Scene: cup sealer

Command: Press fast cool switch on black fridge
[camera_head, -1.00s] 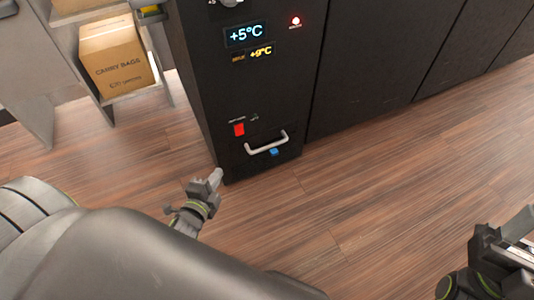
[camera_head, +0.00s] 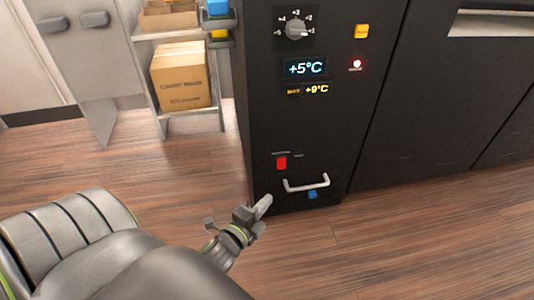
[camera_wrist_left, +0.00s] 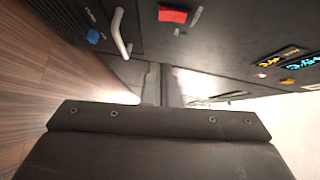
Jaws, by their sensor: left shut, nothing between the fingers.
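The black fridge (camera_head: 261,110) stands in the middle of the head view, with a dial (camera_head: 295,28), a blue +5°C display (camera_head: 305,68) and a yellow +9°C display (camera_head: 317,90). A red switch (camera_head: 281,162) sits low on its front; its label is too small to read. The red switch also shows at the top of the left wrist view (camera_wrist_left: 173,15). My left gripper (camera_head: 264,204) is shut and empty, below and left of the red switch, apart from it. Its fingertips show in the left wrist view (camera_wrist_left: 160,70). My right gripper is out of view.
A metal handle (camera_head: 307,184) and a blue button (camera_head: 312,195) are below and right of the red switch. A yellow button (camera_head: 361,31) is higher up. A shelf with a cardboard box (camera_head: 181,75) stands left of the fridge. The wooden floor in front is clear.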

